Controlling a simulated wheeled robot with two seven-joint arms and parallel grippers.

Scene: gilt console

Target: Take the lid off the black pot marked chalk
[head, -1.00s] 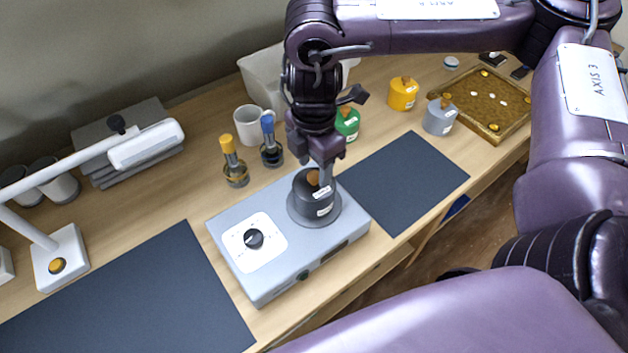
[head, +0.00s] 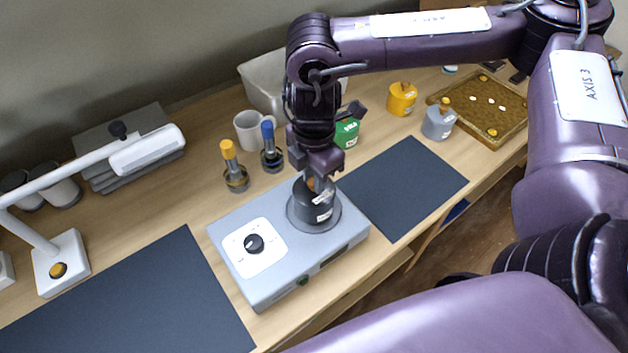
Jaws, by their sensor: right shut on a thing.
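The black pot (head: 317,208) stands upright on the round plate of a grey hotplate box. White labels show on it, too small to read. Its lid has an orange-brown knob (head: 311,184), mostly hidden by the fingers. My right gripper (head: 314,182) comes down from above and is shut on the lid's knob. The lid appears to sit on the pot; I cannot tell whether there is a gap. My left gripper is not in view.
The grey hotplate box (head: 290,277) has a dial (head: 254,243). Behind are two bottles, orange-topped (head: 234,177) and blue-topped (head: 270,157), and a white mug (head: 247,128). Green (head: 347,133), grey (head: 438,122) and yellow (head: 401,100) pots stand right. The dark mat (head: 405,186) is clear.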

